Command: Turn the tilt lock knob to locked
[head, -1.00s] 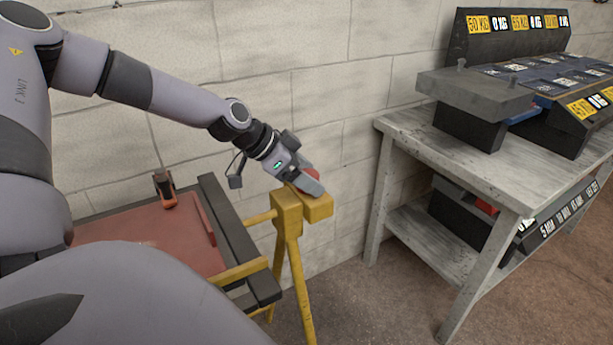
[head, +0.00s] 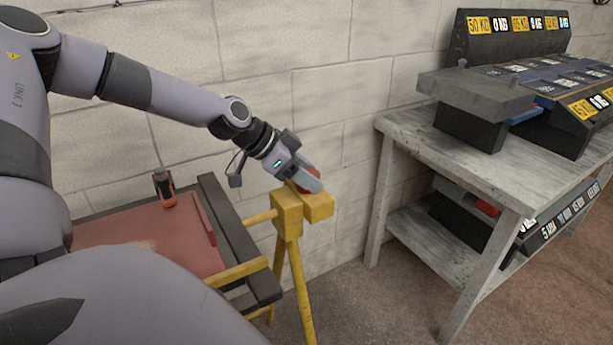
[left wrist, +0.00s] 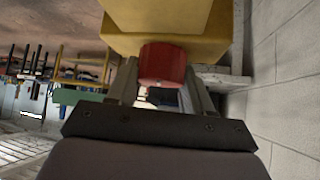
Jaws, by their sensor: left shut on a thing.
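The red tilt lock knob (head: 309,178) sits on top of the yellow bracket (head: 318,207) at the end of the yellow stand (head: 286,215). My left gripper (head: 306,181) is shut on the knob from above, and its fingers hide part of it. In the left wrist view the red knob (left wrist: 162,66) lies between the two fingers, against the yellow bracket (left wrist: 165,25). No lock marking can be read, so the knob's setting cannot be told. My right gripper is not in view.
A grey workbench (head: 400,125) with dark labelled blocks stands at the right. A reddish panel (head: 140,240) in a dark frame, with an orange-and-black tool (head: 165,188) on it, is left of the stand. A block wall (head: 310,80) is close behind.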

